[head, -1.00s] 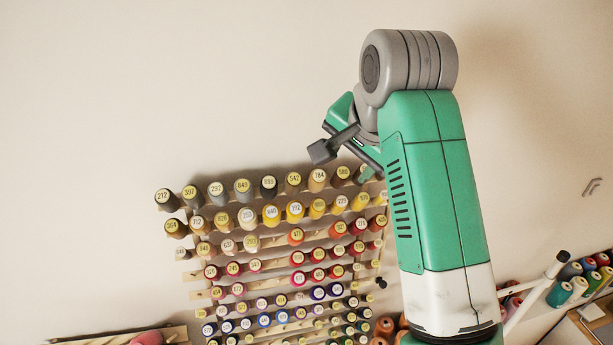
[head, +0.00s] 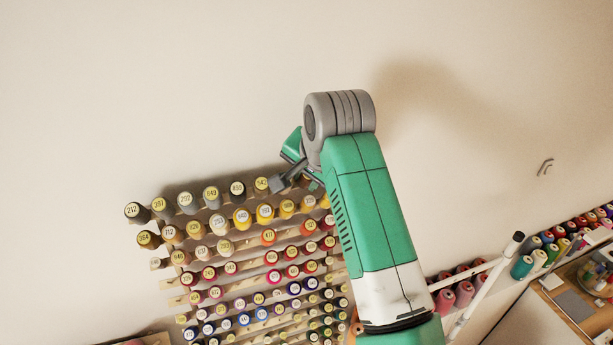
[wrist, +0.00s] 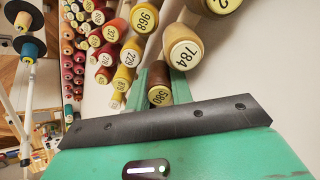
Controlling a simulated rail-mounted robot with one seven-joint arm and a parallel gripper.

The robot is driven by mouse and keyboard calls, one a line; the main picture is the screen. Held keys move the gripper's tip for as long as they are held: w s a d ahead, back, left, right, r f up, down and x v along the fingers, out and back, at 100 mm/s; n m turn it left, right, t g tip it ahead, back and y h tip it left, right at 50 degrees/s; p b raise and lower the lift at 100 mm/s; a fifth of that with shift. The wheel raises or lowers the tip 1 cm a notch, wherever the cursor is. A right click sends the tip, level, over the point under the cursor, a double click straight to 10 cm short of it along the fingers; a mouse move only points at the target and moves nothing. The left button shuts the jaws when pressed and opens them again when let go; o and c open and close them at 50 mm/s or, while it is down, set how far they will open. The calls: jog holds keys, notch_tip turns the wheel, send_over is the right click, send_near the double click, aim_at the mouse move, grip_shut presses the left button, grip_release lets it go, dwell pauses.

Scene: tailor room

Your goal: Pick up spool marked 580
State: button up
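The spool marked 580 (wrist: 159,96) is dark olive-brown with a pale yellow end label. In the wrist view it stands between the two green fingers of my gripper (wrist: 160,84), one on each side. The gripper's dark front edge covers its lower part. I cannot tell whether the fingers press on it or only flank it. In the head view my gripper (head: 315,184) is at the right part of the rack's top row, and the arm hides spool 580 there.
The thread rack (head: 172,283) on the wall holds many spools. Spool 784 (wrist: 185,54) is close beside 580 in the wrist view, with spools 968 (wrist: 145,18) and 229 (wrist: 130,57) nearby. More spools (head: 540,258) stand at right. The wall above the rack is clear.

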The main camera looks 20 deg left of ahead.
grip_shut()
jog(key=b+v, duration=0.3)
jog(key=v, duration=0.4)
jog(key=s+d+b, duration=0.3)
jog(key=s+d, duration=0.6)
jog(key=s, duration=0.1)
jog(key=shift+s, duration=0.2)
